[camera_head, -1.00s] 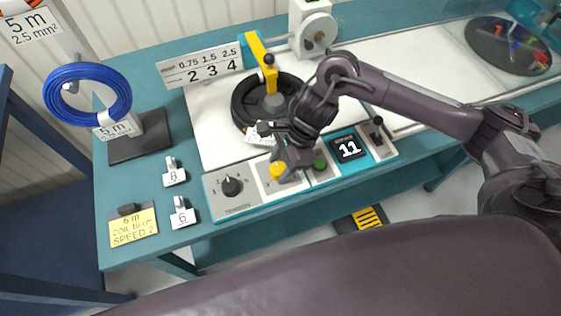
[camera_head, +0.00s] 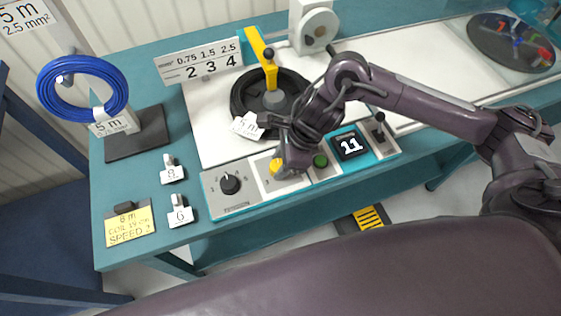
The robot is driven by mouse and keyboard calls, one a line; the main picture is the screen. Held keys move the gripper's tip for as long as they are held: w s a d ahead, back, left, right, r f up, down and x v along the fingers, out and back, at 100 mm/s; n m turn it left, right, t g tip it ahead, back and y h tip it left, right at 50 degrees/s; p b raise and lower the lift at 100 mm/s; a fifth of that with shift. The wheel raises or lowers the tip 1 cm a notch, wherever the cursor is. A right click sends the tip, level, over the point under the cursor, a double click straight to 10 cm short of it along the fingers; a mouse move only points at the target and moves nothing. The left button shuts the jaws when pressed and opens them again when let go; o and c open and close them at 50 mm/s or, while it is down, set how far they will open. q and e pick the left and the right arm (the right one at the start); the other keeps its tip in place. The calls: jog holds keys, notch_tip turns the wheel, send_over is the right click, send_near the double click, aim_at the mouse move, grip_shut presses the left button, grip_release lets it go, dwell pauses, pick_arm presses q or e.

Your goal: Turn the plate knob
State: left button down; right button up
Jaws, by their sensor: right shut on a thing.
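A control panel (camera_head: 242,205) lies along the bench's front edge. It carries a black numbered knob (camera_head: 230,184), a yellow knob (camera_head: 276,167) and a green button (camera_head: 320,160). My right gripper (camera_head: 284,170) reaches down from the right and is shut on the yellow knob, partly covering it. Behind it, a black cable coil (camera_head: 246,92) lies around a grey hub under a yellow arm (camera_head: 259,52), with a white "5 m" tag (camera_head: 247,126). I cannot tell which knob is the plate knob. My left gripper is out of view.
A display (camera_head: 350,146) reads 11, and a lever (camera_head: 379,130) stands to its right. A blue coil (camera_head: 82,88) hangs on a stand at left. Two small tagged blocks (camera_head: 173,169) (camera_head: 180,212) and a yellow note (camera_head: 129,224) lie on the bench.

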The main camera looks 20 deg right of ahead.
jog(key=m+t, duration=0.1)
jog(key=m, duration=0.1)
jog(key=shift+s+m+b, duration=0.1)
jog(key=shift+m+b, duration=0.25)
jog(key=shift+m, duration=0.05)
jog(key=shift+a+r+m+t+h, duration=0.1)
jog(key=shift+m+t+h, duration=0.25)
jog(key=shift+m, duration=0.55)
jog(key=shift+m+t+p, duration=0.35)
jog(key=shift+m, duration=0.55)
jog(key=m+p, duration=0.1)
jog(key=m+h, duration=0.1)
jog(key=shift+s+a+r+m+t+p, duration=0.1)
jog(key=shift+r+m+t+p, duration=0.1)
jog(key=shift+m+t+p, duration=0.15)
jog(key=m+h+p, duration=0.1)
jog(key=m+p, duration=0.2)
jog(key=m+h+p, duration=0.1)
jog(key=m+p, duration=0.2)
jog(key=p, duration=0.1)
jog(key=m+h+p, duration=0.2)
jog(key=m+p, duration=0.1)
jog(key=p, duration=0.1)
jog(key=shift+a+m, duration=0.25)
jog(key=shift+f+m+h+p, duration=0.15)
jog(key=shift+m+h+p, duration=0.2)
jog(key=shift+m+p, duration=0.75)
jog(key=o, duration=0.7)
